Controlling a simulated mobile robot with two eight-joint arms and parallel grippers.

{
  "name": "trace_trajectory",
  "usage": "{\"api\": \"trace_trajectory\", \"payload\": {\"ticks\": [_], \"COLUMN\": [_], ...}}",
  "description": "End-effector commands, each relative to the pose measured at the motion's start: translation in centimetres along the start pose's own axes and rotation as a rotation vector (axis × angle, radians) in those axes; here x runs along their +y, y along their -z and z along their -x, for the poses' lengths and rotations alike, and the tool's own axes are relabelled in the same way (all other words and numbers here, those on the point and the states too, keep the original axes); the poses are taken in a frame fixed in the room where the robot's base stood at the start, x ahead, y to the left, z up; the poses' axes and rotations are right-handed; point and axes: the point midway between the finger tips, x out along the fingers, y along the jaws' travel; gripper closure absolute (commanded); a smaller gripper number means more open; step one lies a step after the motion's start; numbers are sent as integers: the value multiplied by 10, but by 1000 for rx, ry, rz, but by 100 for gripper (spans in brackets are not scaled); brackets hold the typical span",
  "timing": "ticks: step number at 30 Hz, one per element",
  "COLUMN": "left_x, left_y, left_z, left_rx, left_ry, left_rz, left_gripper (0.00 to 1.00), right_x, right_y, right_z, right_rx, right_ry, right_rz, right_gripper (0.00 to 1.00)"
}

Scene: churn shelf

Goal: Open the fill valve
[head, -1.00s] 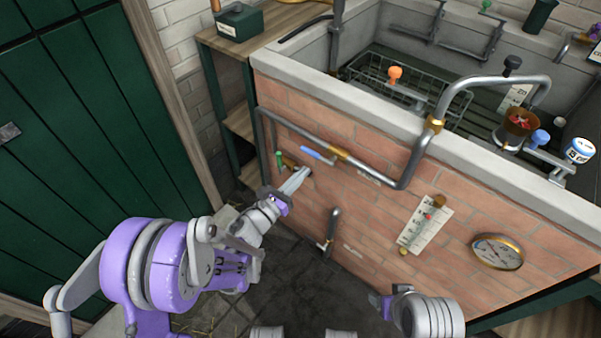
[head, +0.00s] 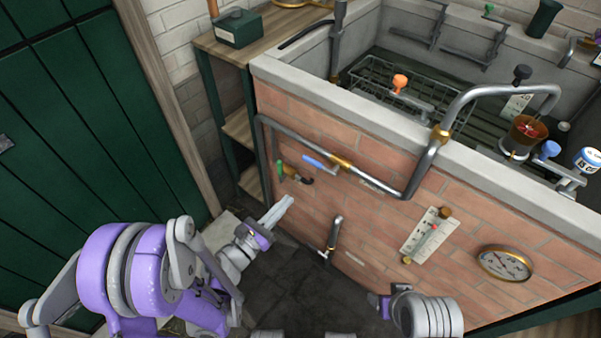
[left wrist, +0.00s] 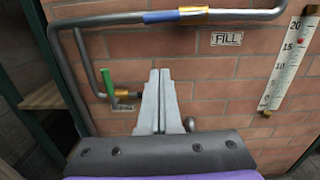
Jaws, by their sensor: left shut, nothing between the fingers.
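The fill valve has a brass body (head: 341,160) and a blue lever (head: 320,163) on the grey pipe along the brick wall. In the left wrist view the blue lever (left wrist: 160,16) lies along the pipe, left of the brass body (left wrist: 193,15), with a FILL label (left wrist: 226,39) below. My left gripper (head: 287,203) is shut and empty, below the lever and apart from it. Its fingers (left wrist: 160,76) also show in the left wrist view, pointing toward the wall. My right gripper (head: 380,304) is partly seen at the bottom; its fingers are unclear.
A green-handled tap (head: 280,170) sticks out of the wall left of the valve, close above my left fingers. A drain-like tap (head: 332,238), a level scale (head: 427,236) and a round gauge (head: 504,263) are to the right. A wooden shelf (head: 238,126) stands left of the trough.

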Motion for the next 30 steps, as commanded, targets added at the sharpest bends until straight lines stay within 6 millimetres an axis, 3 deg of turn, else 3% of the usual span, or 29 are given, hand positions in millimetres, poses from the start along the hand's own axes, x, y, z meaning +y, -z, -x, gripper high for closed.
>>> {"api": "trace_trajectory", "payload": {"ticks": [11, 18, 30], "left_x": [-1, 0, 0], "left_y": [0, -32, -39], "left_z": [-82, -86, -88], "left_rx": [0, 0, 0], "left_ry": [2, -1, -1], "left_rz": [3, 1, 1], "left_gripper": [100, 100, 100], "right_x": [0, 0, 0], "right_y": [-1, 0, 0], "right_z": [-4, -1, -1], "right_rx": [-1, 0, 0], "right_ry": [0, 0, 0], "right_rz": [0, 0, 0], "right_gripper": [36, 36, 36]}}
